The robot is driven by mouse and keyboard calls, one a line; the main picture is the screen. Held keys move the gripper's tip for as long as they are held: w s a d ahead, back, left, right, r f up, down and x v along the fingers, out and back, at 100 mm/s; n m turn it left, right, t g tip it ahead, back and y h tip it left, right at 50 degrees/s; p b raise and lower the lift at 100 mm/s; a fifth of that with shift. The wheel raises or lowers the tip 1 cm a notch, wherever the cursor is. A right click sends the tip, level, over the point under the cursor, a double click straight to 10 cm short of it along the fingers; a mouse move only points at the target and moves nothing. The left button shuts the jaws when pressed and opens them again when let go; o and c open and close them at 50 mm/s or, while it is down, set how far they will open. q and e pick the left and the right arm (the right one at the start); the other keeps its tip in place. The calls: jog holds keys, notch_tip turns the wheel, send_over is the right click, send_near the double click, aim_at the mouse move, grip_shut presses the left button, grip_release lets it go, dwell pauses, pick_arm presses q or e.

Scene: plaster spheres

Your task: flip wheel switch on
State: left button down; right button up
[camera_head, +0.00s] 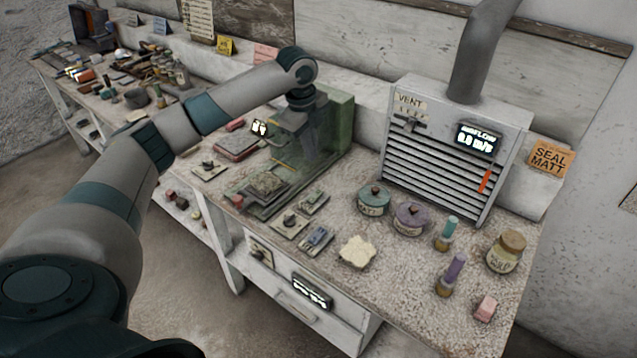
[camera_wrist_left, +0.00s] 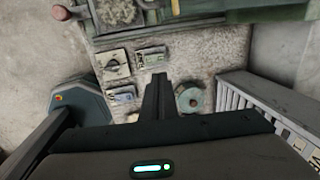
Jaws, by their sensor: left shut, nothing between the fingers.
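A green machine (camera_head: 335,125) with a clear guard stands on the bench. In front of it are small switch plates: one with a dark rotary knob (camera_head: 290,222), one greenish (camera_head: 313,202) and one with a blue switch (camera_head: 318,238). In the left wrist view I see the knob plate (camera_wrist_left: 113,64), greenish plate (camera_wrist_left: 151,57) and blue plate (camera_wrist_left: 121,94). I cannot read which one is for the wheel. My left gripper (camera_wrist_left: 158,84) is shut and empty, its tips appearing just right of the plates. In the head view its fingers are not clear. My right gripper is out of view.
Lidded pots (camera_head: 374,200), bottles (camera_head: 447,234) and a jar (camera_head: 506,250) stand on the right of the bench. A slatted vent box (camera_head: 440,150) with an airflow display stands behind them. Another knob plate (camera_head: 208,170) lies left of the machine. Tools crowd the far left bench.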

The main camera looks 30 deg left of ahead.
aim_at(318, 192)
pick_arm(q)
jog(key=shift+w+f, duration=0.1)
jog(key=f+p, duration=0.1)
jog(key=f, duration=0.3)
jog(key=w+f+p, duration=0.1)
jog(key=f+p, duration=0.1)
jog(key=f, duration=0.2)
jog(key=w+f+p, duration=0.1)
jog(key=f+p, duration=0.1)
jog(key=f, duration=0.3)
jog(key=shift+w+d+f, duration=0.1)
jog(key=shift+w, duration=0.05)
jog(key=shift+f, duration=0.25)
